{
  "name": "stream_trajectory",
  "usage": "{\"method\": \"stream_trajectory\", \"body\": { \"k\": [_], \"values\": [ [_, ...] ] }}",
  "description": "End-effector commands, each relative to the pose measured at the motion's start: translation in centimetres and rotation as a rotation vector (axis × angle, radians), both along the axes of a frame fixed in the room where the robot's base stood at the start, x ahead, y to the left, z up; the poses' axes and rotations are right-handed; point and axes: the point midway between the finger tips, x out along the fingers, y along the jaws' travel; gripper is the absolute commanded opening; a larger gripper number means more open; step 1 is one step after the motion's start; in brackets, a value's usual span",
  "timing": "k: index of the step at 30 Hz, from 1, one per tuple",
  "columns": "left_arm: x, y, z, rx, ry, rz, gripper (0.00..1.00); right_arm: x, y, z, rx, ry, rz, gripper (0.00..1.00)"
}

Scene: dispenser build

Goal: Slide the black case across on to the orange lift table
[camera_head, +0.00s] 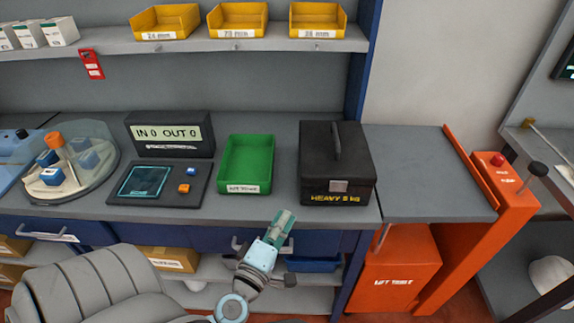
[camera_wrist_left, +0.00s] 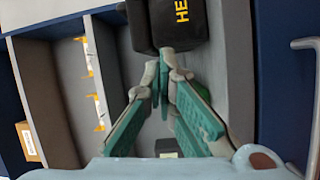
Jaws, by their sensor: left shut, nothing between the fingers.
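The black case (camera_head: 335,160) stands upright on the right end of the grey bench, with a handle on top, a front latch and yellow "HEAVY" lettering. The orange lift table (camera_head: 395,270) stands right of the bench; its grey top (camera_head: 425,175) lies beside the bench edge at about the same height. My left gripper (camera_head: 284,217) is shut and empty, in front of the bench edge, left of the case and below the green bin. In the left wrist view the closed fingertips (camera_wrist_left: 165,65) are close to the case (camera_wrist_left: 180,22); I cannot tell whether they touch it.
A green bin (camera_head: 246,163) stands just left of the case. Farther left are a counter display (camera_head: 168,133), a control panel (camera_head: 157,183) and a domed tray (camera_head: 75,165). An orange raised edge (camera_head: 471,165) borders the lift top's right side. The lift top is bare.

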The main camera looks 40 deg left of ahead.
Motion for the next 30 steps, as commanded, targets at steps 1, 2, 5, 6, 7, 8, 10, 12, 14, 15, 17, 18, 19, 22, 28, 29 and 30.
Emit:
{"method": "stream_trajectory", "body": {
  "k": [1, 2, 5, 6, 7, 8, 10, 12, 14, 15, 17, 18, 19, 22, 28, 29, 30],
  "values": [
    [-0.5, 1.6, -0.1, -0.069, -0.014, 0.074, 0.00, 0.0, -0.1, 0.0, -0.001, 0.000, 0.000, 0.00],
    [-0.7, 2.5, -0.3, -0.104, -0.020, 0.113, 0.00, 0.0, -0.1, 0.0, -0.002, 0.000, 0.001, 0.00],
    [-0.9, 4.0, -0.5, -0.158, -0.026, 0.177, 0.00, 0.1, -0.2, 0.2, -0.003, -0.001, 0.001, 0.00],
    [-0.6, 4.2, -0.5, -0.160, -0.027, 0.180, 0.00, 0.1, -0.2, 0.3, -0.003, -0.001, 0.001, 0.00],
    [-0.2, 4.3, -0.5, -0.159, -0.027, 0.179, 0.00, 0.1, -0.2, 0.4, -0.003, -0.001, 0.001, 0.00],
    [0.2, 4.4, -0.5, -0.159, -0.027, 0.179, 0.00, 0.1, -0.2, 0.4, -0.003, -0.001, 0.001, 0.00],
    [1.3, 4.9, -0.4, -0.156, -0.027, 0.178, 0.00, 0.1, -0.2, 0.7, -0.003, -0.002, 0.001, 0.00],
    [2.7, 5.5, -0.4, -0.156, -0.027, 0.176, 0.00, 0.2, -0.2, 0.8, -0.003, -0.003, 0.001, 0.00],
    [3.9, 6.1, -0.4, -0.155, -0.027, 0.177, 0.00, 0.2, -0.2, 0.9, -0.003, -0.003, 0.001, 0.00],
    [4.7, 6.4, -0.4, -0.155, -0.027, 0.177, 0.00, 0.2, -0.2, 0.9, -0.003, -0.004, 0.001, 0.00],
    [5.9, 7.0, -0.5, -0.155, -0.026, 0.177, 0.00, 0.3, -0.2, 0.9, -0.003, -0.004, 0.001, 0.00],
    [6.7, 7.4, -0.5, -0.155, -0.027, 0.177, 0.00, 0.3, -0.2, 0.9, -0.003, -0.004, 0.001, 0.00],
    [7.4, 7.6, -0.5, -0.155, -0.027, 0.177, 0.00, 0.3, -0.2, 0.8, -0.003, -0.004, 0.001, 0.00],
    [9.4, 8.5, -0.5, -0.155, -0.027, 0.176, 0.00, 0.3, -0.2, 0.7, -0.003, -0.005, 0.001, 0.00],
    [13.3, 10.3, -0.7, -0.155, -0.025, 0.176, 0.00, 0.3, -0.2, 0.0, -0.003, -0.005, 0.001, 0.00],
    [13.9, 10.5, -0.7, -0.154, -0.026, 0.176, 0.00, 0.3, -0.2, -0.1, -0.003, -0.005, 0.001, 0.00],
    [14.5, 10.8, -0.7, -0.154, -0.026, 0.177, 0.00, 0.3, -0.2, -0.3, -0.003, -0.005, 0.001, 0.00]
  ]
}}
